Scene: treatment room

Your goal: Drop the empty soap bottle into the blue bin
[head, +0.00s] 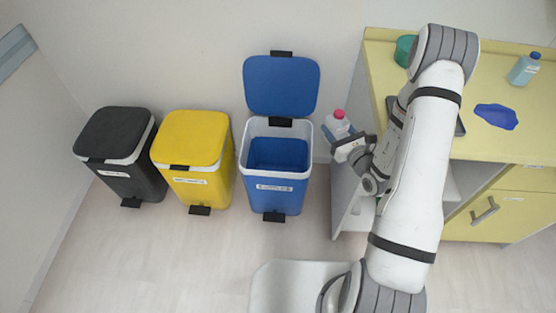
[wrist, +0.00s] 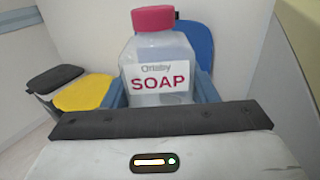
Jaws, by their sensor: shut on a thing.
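The soap bottle (wrist: 160,60) is clear, with a red cap and a white label reading SOAP. It is upright in the wrist view, and it also shows in the head view (head: 337,127). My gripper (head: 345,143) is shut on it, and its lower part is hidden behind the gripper. The blue bin (head: 272,200) stands open, its blue lid (head: 281,85) raised against the wall. The bottle is just right of the bin's opening in the head view. In the wrist view the blue lid (wrist: 200,42) shows behind the bottle.
A yellow bin (head: 192,145) and a black bin (head: 115,140), both closed, stand left of the blue one. A yellow-topped counter (head: 500,80) on the right holds a blue bottle (head: 524,69), a green bowl (head: 405,50) and a blue cloth (head: 496,116).

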